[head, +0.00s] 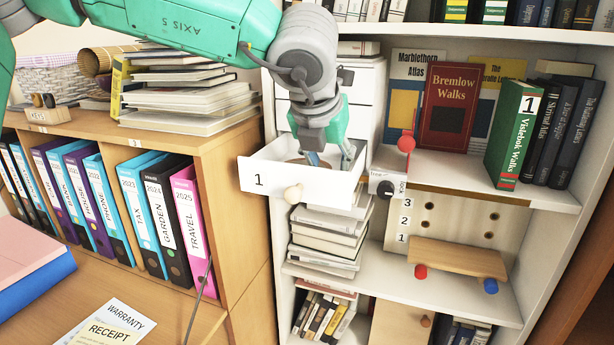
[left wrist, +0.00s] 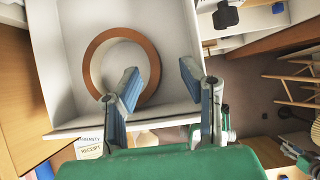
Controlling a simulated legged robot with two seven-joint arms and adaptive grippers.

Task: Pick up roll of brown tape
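The roll of brown tape (left wrist: 121,33) lies flat inside an open white drawer marked 1 (head: 259,180), which also shows in the left wrist view (left wrist: 60,62). Its brown outer ring and pale inner core show in the left wrist view. In the head view only a small brown bit shows behind the drawer front. My left gripper (head: 330,160) reaches down into the drawer from above. In the left wrist view its blue-padded fingers (left wrist: 158,75) are apart with nothing held between them. The left finger overlaps the roll's right lower side; contact cannot be told.
The drawer front with its round knob (head: 293,194) juts out between the binder shelf (head: 225,137) and the white bookcase (head: 420,255). Stacked books (head: 327,240) stand below.

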